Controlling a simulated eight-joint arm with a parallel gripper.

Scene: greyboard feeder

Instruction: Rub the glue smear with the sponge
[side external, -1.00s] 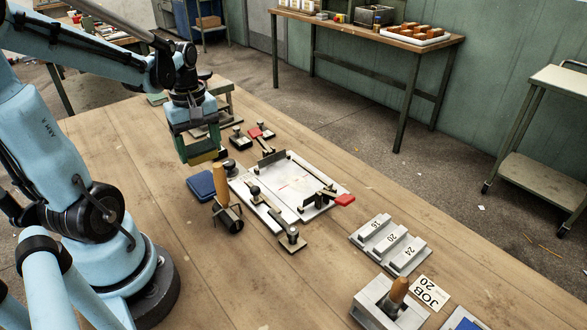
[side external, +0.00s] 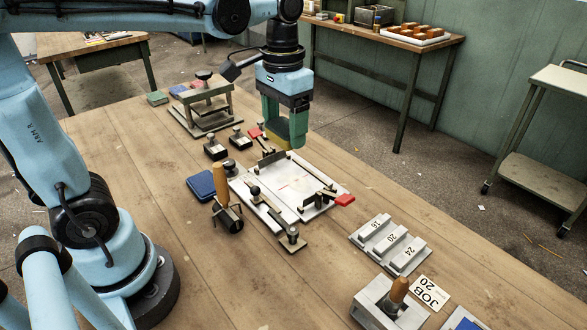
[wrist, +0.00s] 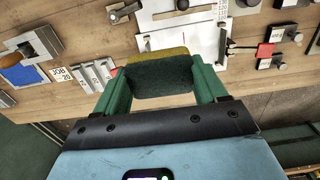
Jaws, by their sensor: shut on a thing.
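My gripper (side external: 285,128) is shut on the sponge (wrist: 160,78), which has a dark green face and a yellow layer. In the wrist view the sponge sits between the two green fingers. In the side external view the sponge (side external: 298,126) is held above the far end of the white board (side external: 318,172), apart from it. The glue smear (side external: 298,184) looks like a faint pinkish mark on the middle of the board. I cannot make the smear out clearly in the wrist view.
Clamps with a red handle (side external: 345,200) and a dark upright stop (side external: 272,158) flank the board. A wooden-handled roller (side external: 228,210) and a blue pad (side external: 201,185) lie to its left. Numbered grey blocks (side external: 390,243) are at right. A small press (side external: 205,105) stands behind.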

